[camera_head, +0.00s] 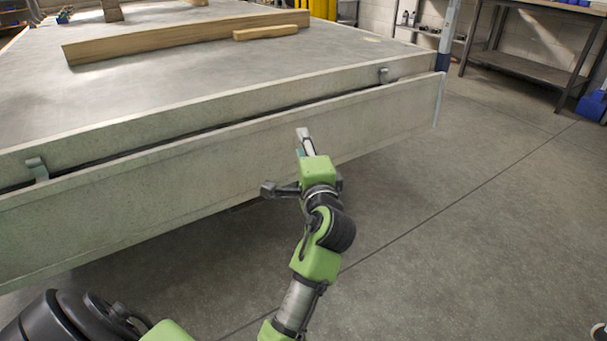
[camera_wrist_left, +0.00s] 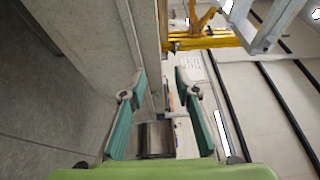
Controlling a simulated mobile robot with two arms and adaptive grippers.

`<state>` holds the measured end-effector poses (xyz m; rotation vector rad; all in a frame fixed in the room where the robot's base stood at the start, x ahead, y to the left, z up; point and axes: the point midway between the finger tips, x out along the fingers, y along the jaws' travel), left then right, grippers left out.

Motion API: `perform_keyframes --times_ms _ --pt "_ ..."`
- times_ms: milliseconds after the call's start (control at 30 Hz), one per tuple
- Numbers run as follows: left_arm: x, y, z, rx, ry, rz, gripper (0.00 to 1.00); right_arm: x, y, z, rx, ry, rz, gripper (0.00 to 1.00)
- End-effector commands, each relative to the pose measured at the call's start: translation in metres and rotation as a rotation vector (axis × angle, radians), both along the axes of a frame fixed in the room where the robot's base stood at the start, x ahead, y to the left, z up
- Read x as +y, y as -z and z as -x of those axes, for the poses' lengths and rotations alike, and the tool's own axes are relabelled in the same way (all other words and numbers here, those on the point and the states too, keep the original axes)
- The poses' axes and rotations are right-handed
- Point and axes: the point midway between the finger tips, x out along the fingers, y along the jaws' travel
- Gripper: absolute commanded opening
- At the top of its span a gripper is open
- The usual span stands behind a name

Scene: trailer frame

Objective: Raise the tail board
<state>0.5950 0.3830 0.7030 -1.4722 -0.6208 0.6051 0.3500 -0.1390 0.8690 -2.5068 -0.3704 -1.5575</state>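The grey tail board (camera_head: 230,165) runs along the rear edge of the trailer bed (camera_head: 160,95), just below the rim, with a dark gap between them. Metal fittings (camera_head: 385,75) and (camera_head: 38,168) sit along this gap. My left gripper (camera_head: 303,142) is in front of the board's outer face, right of its middle. In the left wrist view its two teal-padded fingers (camera_wrist_left: 161,75) are spread, and nothing is clearly held. A grey panel (camera_wrist_left: 100,40) passes beside the left finger there; contact cannot be told. My right gripper is not clearly visible.
Wooden beams (camera_head: 185,38) lie on the bed. A workbench (camera_head: 530,65) and a blue object (camera_head: 593,104) stand at the right. The concrete floor (camera_head: 470,220) behind the trailer is clear. A yellow frame (camera_wrist_left: 205,42) shows in the left wrist view.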

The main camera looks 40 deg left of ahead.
Motion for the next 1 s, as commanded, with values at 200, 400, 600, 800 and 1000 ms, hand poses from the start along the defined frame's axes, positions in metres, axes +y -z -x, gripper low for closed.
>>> perform_keyframes --times_ms 200,400,600,800,1000 --pt "0.000 -0.019 0.000 -0.001 0.000 -0.001 0.29 0.000 0.000 0.000 -0.001 0.000 0.000 0.40" --pt "0.000 -0.020 0.000 0.001 0.000 -0.001 0.29 0.000 0.000 0.000 -0.001 0.000 0.000 0.40" --pt "-0.007 -0.021 -0.003 -0.023 0.034 0.005 0.00 0.000 0.000 0.000 -0.001 0.000 0.000 0.40" --pt "-0.073 -0.034 -0.015 -0.238 0.338 0.081 0.00 0.000 0.000 0.000 -0.001 0.000 0.000 0.40" --pt "-0.178 -0.064 0.015 -0.555 0.799 0.325 0.00 0.000 0.000 0.000 -0.001 0.000 0.000 0.40"
